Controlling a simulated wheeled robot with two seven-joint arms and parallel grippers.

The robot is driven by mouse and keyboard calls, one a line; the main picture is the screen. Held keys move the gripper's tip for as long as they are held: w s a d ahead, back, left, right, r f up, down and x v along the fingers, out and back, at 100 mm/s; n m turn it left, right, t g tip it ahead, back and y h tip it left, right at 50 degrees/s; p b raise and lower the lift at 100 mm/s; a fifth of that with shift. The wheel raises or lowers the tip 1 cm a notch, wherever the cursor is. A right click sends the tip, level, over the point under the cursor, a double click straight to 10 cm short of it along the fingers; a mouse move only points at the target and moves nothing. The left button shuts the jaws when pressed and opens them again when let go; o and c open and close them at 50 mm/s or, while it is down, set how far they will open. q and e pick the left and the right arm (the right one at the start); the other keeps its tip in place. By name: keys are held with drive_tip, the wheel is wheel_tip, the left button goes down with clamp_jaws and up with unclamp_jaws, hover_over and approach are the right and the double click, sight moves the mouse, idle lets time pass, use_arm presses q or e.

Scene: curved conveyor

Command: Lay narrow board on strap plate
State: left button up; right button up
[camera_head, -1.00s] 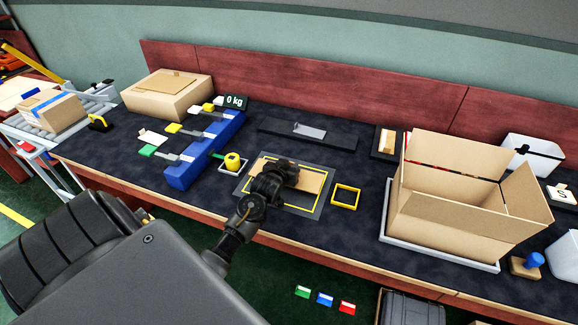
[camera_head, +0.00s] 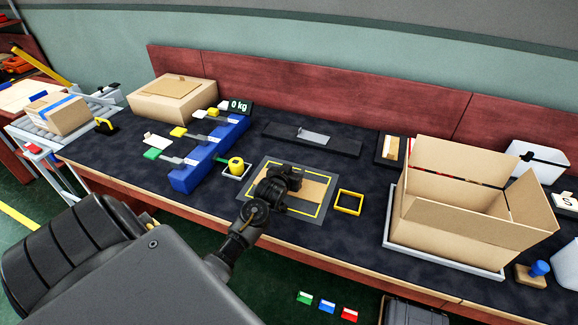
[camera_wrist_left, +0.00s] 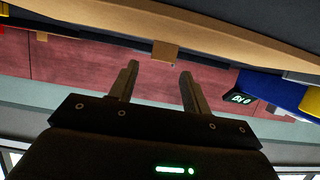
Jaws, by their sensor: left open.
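A tan flat board (camera_head: 306,189), which looks like the narrow board, lies at the grey plate with a yellow outline (camera_head: 263,205) in the middle of the bench. My left gripper (camera_head: 292,177) is above the board's back part and hides some of it. In the left wrist view the left gripper (camera_wrist_left: 157,84) is open, its two fingers apart with nothing clearly held between them. A tan edge (camera_wrist_left: 225,42) crosses the top of that view. I cannot tell which plate is the strap plate. My right gripper is not in view.
A blue rack (camera_head: 208,155) stands further left. A long dark plate (camera_head: 345,146) lies behind. A large open carton (camera_head: 455,215) stands on the right.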

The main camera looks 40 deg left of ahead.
use_arm(q)
drive_tip(key=v, duration=1.2)
drive_tip(key=shift+r, duration=0.1)
